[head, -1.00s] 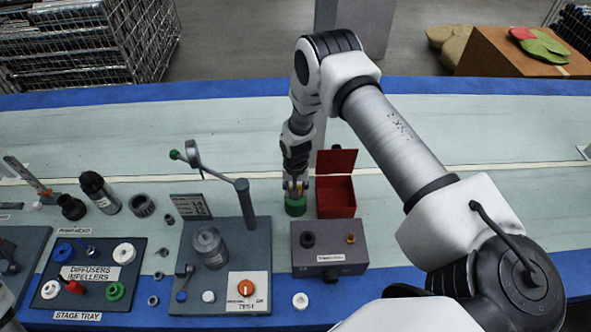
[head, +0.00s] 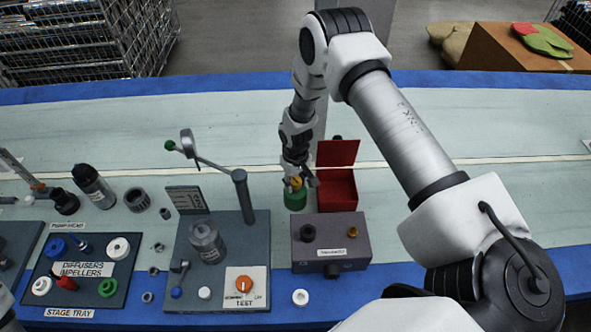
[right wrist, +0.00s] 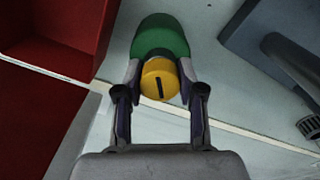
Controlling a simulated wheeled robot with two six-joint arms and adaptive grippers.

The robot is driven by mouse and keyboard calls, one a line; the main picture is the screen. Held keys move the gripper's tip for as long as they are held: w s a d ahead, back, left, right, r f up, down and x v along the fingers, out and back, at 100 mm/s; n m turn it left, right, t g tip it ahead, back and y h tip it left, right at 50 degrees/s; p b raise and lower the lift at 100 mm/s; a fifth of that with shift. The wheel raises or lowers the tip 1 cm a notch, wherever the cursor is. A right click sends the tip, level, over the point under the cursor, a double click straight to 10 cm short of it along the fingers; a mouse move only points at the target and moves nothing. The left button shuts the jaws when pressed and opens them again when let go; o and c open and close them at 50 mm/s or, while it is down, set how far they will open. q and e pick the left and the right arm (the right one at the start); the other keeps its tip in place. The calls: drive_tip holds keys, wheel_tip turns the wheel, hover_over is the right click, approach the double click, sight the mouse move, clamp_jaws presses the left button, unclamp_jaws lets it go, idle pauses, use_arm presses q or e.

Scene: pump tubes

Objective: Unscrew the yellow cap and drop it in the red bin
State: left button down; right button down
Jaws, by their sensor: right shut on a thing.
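The yellow cap (right wrist: 160,79) is a short round piece with a dark slot, held between the fingertips of my right gripper (right wrist: 158,74). It also shows small at the right gripper (head: 297,180) in the head view. A green cylinder (right wrist: 160,38) is right by the cap; in the head view it stands upright (head: 295,199) on the bench just below the cap. I cannot tell whether cap and cylinder touch. The open red bin (head: 338,191), lid raised at its back, stands just right of the gripper. My left gripper is out of view.
A grey box (head: 331,255) with knobs stands in front of the bin. A test stand (head: 216,273) with a lever post is left of the green cylinder. The stage tray (head: 78,285) and loose parts lie further left. The bench behind the bin is mostly clear.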

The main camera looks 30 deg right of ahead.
drive_tip(key=shift+f+n+b, duration=0.3)
drive_tip(key=shift+n+b, duration=0.5)
drive_tip(key=shift+r+n+b, duration=0.1)
drive_tip(key=shift+n+b, duration=0.2)
drive_tip(key=shift+n, duration=0.3)
drive_tip(key=shift+r+n, duration=0.2)
drive_tip(key=shift+n, duration=0.1)
drive_tip(key=n+b, duration=0.1)
drive_tip(key=n, duration=0.1)
drive_tip(key=shift+f+n+b, duration=0.25)
drive_tip(key=shift+n+b, duration=0.05)
drive_tip(key=shift+b, duration=0.1)
drive_tip(key=shift+r+n, duration=0.15)
drive_tip(key=shift+n, duration=0.25)
drive_tip(key=shift+r, duration=0.1)
drive_tip(key=c, duration=0.9)
unclamp_jaws()
drive_tip(key=shift+c, duration=0.2)
